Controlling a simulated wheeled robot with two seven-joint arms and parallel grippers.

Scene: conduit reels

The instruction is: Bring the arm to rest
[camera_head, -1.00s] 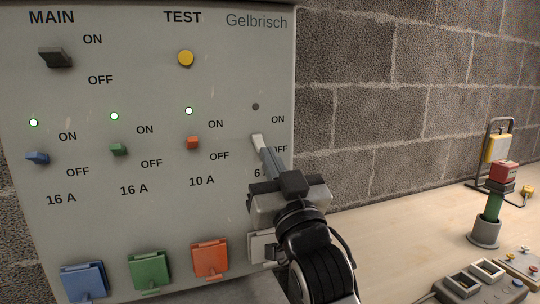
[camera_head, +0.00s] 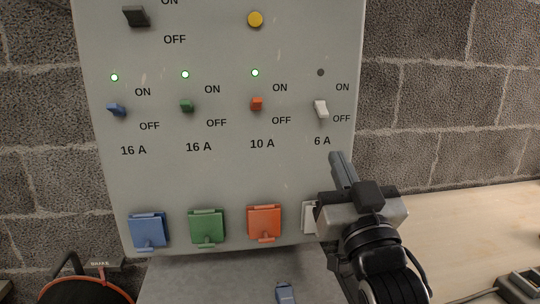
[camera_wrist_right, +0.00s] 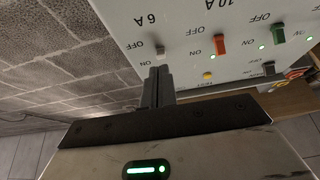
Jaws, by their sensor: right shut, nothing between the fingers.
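My right gripper (camera_head: 343,170) is shut and empty in front of the lower right of the grey panel (camera_head: 225,165). Its tips are below the white 6 A switch (camera_head: 321,109) and apart from it in the head view. The lamp above that switch (camera_head: 320,72) is dark. In the right wrist view the shut fingers (camera_wrist_right: 158,85) point toward the panel, and the white switch (camera_wrist_right: 160,51) shows just past their tips. The arm partly hides the white socket cover (camera_head: 309,217). My left gripper is not in view.
The blue (camera_head: 117,110), green (camera_head: 187,106) and orange (camera_head: 257,104) switches have lit green lamps above them. Socket covers line the panel's bottom. A wooden bench (camera_head: 465,230) lies right, with a dark box (camera_head: 520,287) on it. A reel (camera_head: 85,291) is at lower left.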

